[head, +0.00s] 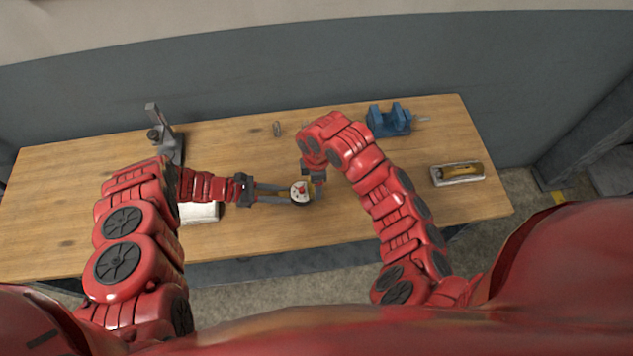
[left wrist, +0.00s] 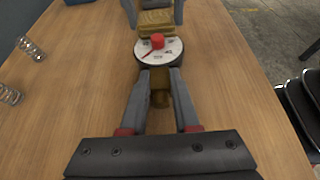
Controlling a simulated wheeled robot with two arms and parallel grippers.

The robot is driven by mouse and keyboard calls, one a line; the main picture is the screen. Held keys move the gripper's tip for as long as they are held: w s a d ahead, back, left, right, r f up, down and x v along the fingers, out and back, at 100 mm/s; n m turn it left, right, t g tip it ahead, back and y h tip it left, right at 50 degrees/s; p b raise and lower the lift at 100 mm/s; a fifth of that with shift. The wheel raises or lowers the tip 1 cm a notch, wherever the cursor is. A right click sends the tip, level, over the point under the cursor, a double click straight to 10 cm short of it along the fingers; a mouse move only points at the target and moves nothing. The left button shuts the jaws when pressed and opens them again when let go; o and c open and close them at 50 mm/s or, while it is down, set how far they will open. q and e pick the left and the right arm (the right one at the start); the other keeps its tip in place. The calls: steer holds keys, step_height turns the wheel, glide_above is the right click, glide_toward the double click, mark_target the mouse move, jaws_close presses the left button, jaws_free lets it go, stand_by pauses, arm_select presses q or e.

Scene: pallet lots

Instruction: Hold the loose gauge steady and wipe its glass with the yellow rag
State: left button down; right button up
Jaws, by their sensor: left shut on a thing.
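The gauge (head: 301,188) has a round white dial with dark marks, a red piece at its middle and a dark rim. It also shows in the left wrist view (left wrist: 172,48), face up. My left gripper (head: 288,195) is shut on its brass stem (left wrist: 160,88), holding it over the table's front middle. The yellow rag (left wrist: 157,20) is a folded pad just beyond the dial in the left wrist view. My right gripper (left wrist: 155,12) has a finger on each side of the rag and is shut on it. Whether rag and glass touch is unclear.
A blue vise (head: 388,122) stands at the back right of the wooden table (head: 90,195). A tray (head: 440,181) with a yellow-brown thing lies at the right. A grey stand (head: 165,138) and a white pad (head: 200,213) are at the left. A small coil (head: 277,128) stands at the back.

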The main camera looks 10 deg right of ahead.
steer(key=shift+w, duration=0.15)
steer(key=shift+w, duration=0.25)
steer(key=shift+s, duration=0.1)
steer(key=shift+s, duration=0.85)
steer(key=shift+f, duration=0.1)
steer(key=shift+w, duration=0.95)
steer(key=shift+s, duration=0.15)
